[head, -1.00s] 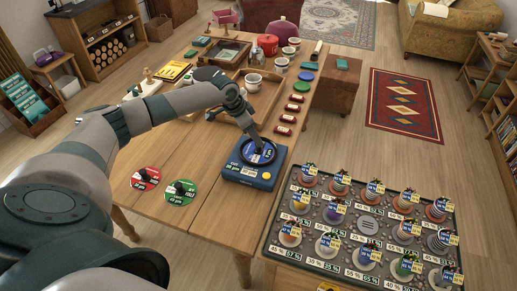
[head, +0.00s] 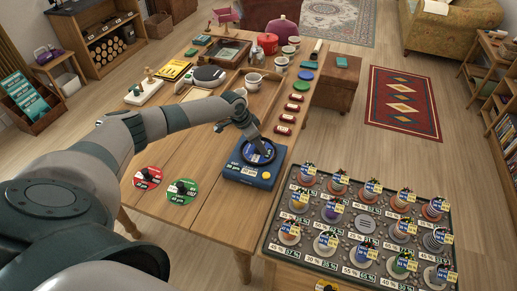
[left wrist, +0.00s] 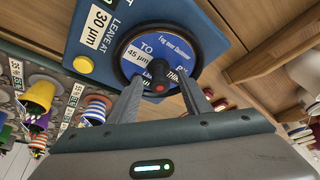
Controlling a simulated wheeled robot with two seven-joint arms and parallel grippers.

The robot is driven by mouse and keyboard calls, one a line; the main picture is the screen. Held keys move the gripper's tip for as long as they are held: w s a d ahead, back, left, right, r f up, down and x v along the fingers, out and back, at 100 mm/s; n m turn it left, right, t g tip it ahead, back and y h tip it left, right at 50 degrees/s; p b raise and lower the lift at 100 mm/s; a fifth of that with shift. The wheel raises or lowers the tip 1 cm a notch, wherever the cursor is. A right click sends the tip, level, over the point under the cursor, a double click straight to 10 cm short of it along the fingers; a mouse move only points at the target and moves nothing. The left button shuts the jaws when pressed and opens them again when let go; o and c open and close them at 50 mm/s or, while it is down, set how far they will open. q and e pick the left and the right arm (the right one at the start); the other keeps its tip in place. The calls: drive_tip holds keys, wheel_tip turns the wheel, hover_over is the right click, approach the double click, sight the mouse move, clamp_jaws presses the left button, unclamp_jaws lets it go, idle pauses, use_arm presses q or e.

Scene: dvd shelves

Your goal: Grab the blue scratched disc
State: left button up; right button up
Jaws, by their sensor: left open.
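The blue disc (head: 259,155) has a dark rim and a white label and lies on top of a blue box (head: 238,175) with a yellow button. In the left wrist view the disc (left wrist: 152,48) carries a label reading "TO 45 µm", and a small dark knob with a red tip (left wrist: 160,87) stands at its near side. My left gripper (head: 254,141) is right over the disc. In the left wrist view its fingers (left wrist: 160,80) are apart, one on each side of the knob. Whether they touch it I cannot tell. Any scratches are too small to see.
A red disc (head: 147,178) and a green disc (head: 182,192) lie left of the box on the wooden table. Several small red items (head: 283,130) line the table's right edge. A dark tray (head: 275,246) with several labelled pots stands at the lower right.

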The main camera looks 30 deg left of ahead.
use_arm(q)
clamp_jaws()
drive_tip(key=shift+r, duration=0.1)
idle(0.3)
drive_tip(key=shift+r+b, duration=0.3)
drive_tip(key=shift+r, duration=0.15)
drive_tip(key=r, duration=0.1)
drive_tip(key=r+b, duration=0.1)
drive_tip(key=r, duration=0.1)
drive_tip(key=shift+d+r+b, duration=0.1)
drive_tip(key=shift+d+b, duration=0.2)
drive_tip(key=shift+d, duration=0.1)
drive_tip(key=d+r+b, duration=0.3)
drive_tip(key=d+r, duration=0.3)
drive_tip(key=d, duration=0.4)
drive_tip(key=shift+s+d+r, duration=0.4)
